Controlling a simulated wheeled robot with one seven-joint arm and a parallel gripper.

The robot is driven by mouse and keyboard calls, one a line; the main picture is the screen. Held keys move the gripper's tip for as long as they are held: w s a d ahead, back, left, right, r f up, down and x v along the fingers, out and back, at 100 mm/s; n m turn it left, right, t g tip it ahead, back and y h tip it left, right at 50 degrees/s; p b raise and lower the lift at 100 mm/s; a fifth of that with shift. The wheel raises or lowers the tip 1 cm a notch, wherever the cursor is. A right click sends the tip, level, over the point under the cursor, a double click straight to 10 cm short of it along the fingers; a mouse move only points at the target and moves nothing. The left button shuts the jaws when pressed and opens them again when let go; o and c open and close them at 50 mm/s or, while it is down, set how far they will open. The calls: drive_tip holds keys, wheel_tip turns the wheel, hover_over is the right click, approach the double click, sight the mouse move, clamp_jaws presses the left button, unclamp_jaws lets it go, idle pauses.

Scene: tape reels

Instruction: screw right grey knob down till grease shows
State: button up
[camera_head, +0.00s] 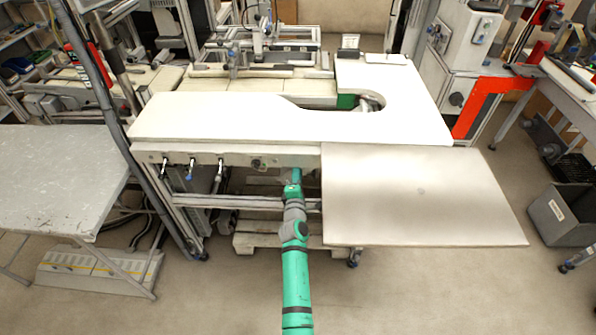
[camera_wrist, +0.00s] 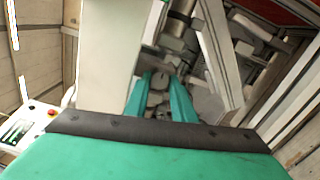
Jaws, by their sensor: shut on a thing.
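In the head view my gripper (camera_head: 293,180) reaches under the front edge of the white table, near its middle. In the wrist view my gripper (camera_wrist: 160,78) has its two green fingers close together, on either side of a small grey part, which looks like the grey knob (camera_wrist: 158,88). The fingers are shut on it. The knob is small and partly hidden by the fingers, and its threads cannot be made out. A metal cylinder (camera_wrist: 179,26) and grey blocks stand just beyond the fingertips. I see no grease in either view.
The white table (camera_head: 230,117) overhangs my gripper, and a pale panel (camera_head: 420,195) extends at the right. Black-handled levers (camera_head: 191,168) line the front rail at the left. A grey side table (camera_head: 60,180) stands far left. In the wrist view a pale upright (camera_wrist: 108,60) is close at the left.

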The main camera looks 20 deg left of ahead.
drive_tip(key=m, duration=1.8)
drive_tip(key=shift+d, duration=0.15)
drive_tip(key=shift+f+m, duration=0.1)
drive_tip(key=shift+m, duration=0.3)
drive_tip(key=o, duration=1)
drive_tip(key=shift+o, duration=0.3)
drive_tip(key=v, duration=1)
drive_tip(key=shift+s, duration=0.4)
